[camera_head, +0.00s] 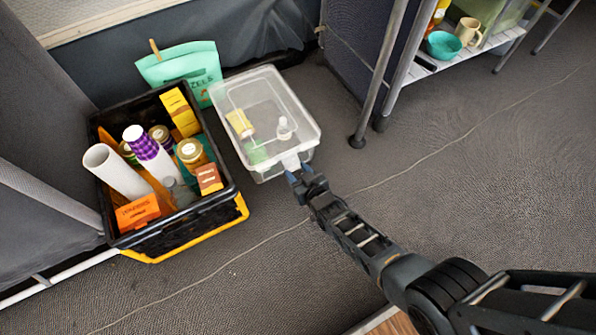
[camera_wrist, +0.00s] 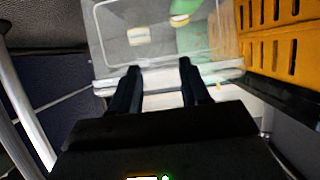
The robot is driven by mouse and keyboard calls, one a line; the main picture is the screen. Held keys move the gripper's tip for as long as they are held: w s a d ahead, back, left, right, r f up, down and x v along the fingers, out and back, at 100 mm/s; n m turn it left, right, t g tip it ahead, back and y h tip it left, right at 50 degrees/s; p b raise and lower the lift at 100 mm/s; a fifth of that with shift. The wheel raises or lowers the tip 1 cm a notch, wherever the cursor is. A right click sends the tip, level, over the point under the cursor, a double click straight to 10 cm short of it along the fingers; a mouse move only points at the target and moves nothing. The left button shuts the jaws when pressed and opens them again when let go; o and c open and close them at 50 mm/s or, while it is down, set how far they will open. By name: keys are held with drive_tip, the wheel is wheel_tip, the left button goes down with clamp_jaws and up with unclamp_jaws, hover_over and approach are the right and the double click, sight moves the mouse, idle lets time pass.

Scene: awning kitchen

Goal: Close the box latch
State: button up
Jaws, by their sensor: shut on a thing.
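The clear plastic box (camera_head: 300,112) with its translucent lid stands on the grey floor at the upper middle of the head view. Small items show through it. Its pale latch (camera_head: 291,160) is on the near short side, just below the lid rim. My gripper (camera_head: 298,175) reaches that side from the lower right and is shut on the latch. In the wrist view, the box (camera_wrist: 120,48) lies ahead and my two fingers (camera_wrist: 161,72) stand on either side of the pale latch (camera_wrist: 160,98) at its rim. The latch's exact angle is hard to tell.
A black and yellow crate (camera_head: 228,222) full of bottles and cartons stands close left of the box. A mint green bag (camera_head: 180,66) is behind. A metal-legged shelf (camera_head: 385,75) stands to the right. The floor at right and in front is mostly clear.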

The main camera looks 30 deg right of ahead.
drive_tip(key=shift+f, duration=0.15)
idle(0.3)
drive_tip(key=o, duration=1.1)
drive_tip(key=shift+c, duration=0.2)
drive_tip(key=p+v, duration=0.4)
drive_tip(key=v, duration=0.3)
drive_tip(key=shift+s, duration=0.4)
